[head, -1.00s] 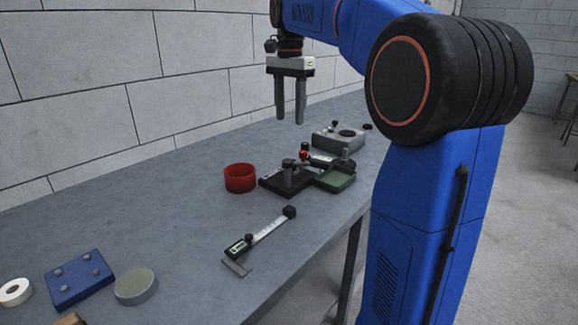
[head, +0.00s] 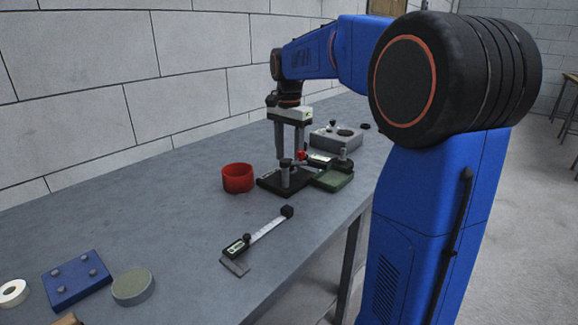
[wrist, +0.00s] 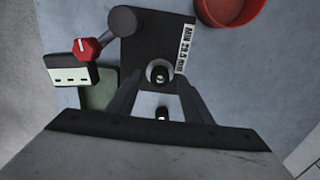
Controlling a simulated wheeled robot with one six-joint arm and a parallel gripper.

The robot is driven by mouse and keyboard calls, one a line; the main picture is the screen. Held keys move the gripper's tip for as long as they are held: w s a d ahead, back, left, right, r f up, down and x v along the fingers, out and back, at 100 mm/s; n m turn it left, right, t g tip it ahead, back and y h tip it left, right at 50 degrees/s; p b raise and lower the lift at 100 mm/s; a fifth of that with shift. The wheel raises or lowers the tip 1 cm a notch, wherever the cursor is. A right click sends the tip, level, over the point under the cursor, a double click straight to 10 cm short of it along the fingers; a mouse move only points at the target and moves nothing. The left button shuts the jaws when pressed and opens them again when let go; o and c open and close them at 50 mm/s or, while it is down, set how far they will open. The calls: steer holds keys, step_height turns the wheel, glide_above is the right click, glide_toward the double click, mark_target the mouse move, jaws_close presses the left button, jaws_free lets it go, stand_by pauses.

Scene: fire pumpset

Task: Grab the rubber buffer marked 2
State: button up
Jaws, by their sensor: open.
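In the head view my gripper (head: 289,152) hangs low over the black base plate (head: 270,183); the piece is not clearly seen there. The plate's printed label (wrist: 185,47) reads about "MIN 29.5 mm".
A digital gauge (wrist: 73,76), green block (head: 332,181) and red cup (head: 238,178) are near. A caliper (head: 254,238) lies in front; bench around it is clear.

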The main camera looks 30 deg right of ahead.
steer(key=shift+f, duration=0.7)
steer(key=shift+c, duration=0.7)
jaws_close()
